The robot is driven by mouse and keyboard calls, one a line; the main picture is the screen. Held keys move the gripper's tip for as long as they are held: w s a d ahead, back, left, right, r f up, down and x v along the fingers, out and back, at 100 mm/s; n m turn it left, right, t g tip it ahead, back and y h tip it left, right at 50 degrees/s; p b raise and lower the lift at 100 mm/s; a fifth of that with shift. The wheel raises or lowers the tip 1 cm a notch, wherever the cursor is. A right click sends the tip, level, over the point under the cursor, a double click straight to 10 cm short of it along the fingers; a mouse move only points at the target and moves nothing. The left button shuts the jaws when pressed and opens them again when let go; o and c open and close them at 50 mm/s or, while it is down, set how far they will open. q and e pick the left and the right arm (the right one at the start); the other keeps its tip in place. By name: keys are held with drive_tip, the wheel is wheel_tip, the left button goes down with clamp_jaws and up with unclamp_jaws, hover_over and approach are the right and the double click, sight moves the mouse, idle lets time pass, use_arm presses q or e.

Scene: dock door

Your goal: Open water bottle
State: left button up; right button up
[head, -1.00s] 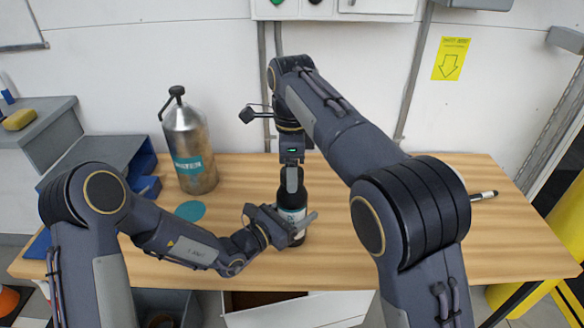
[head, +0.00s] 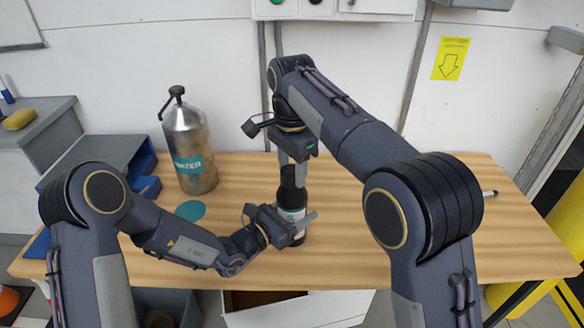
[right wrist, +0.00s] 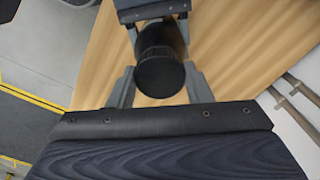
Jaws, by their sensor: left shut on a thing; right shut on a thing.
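A dark bottle (head: 285,205) with a pale and teal label stands upright on the wooden table. My left gripper (head: 288,226) is shut around its body from the left. My right gripper (head: 292,172) points down from above and is shut on the black cap (right wrist: 160,76) at the bottle's top. In the right wrist view the round cap sits between the two fingers, and part of my left gripper (right wrist: 152,8) shows beyond it. A large metal bottle (head: 188,150) with a teal label reading WATER stands at the back left, untouched by either gripper.
A teal disc (head: 190,210) lies on the table (head: 400,255) left of the dark bottle. Blue bins (head: 143,170) stand at the left edge. A marker (head: 489,193) lies at the right. The front right of the table is clear.

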drive_tip(key=n, duration=0.5)
drive_tip(key=shift+n, duration=0.3)
drive_tip(key=n, duration=0.2)
drive_tip(key=shift+n, duration=0.4)
drive_tip(key=n, duration=0.7)
drive_tip(key=shift+n, duration=0.4)
drive_tip(key=n, duration=0.7)
drive_tip(key=shift+n, duration=0.4)
drive_tip(key=n, duration=0.4)
drive_tip(key=shift+n, duration=0.4)
drive_tip(key=shift+r, duration=0.3)
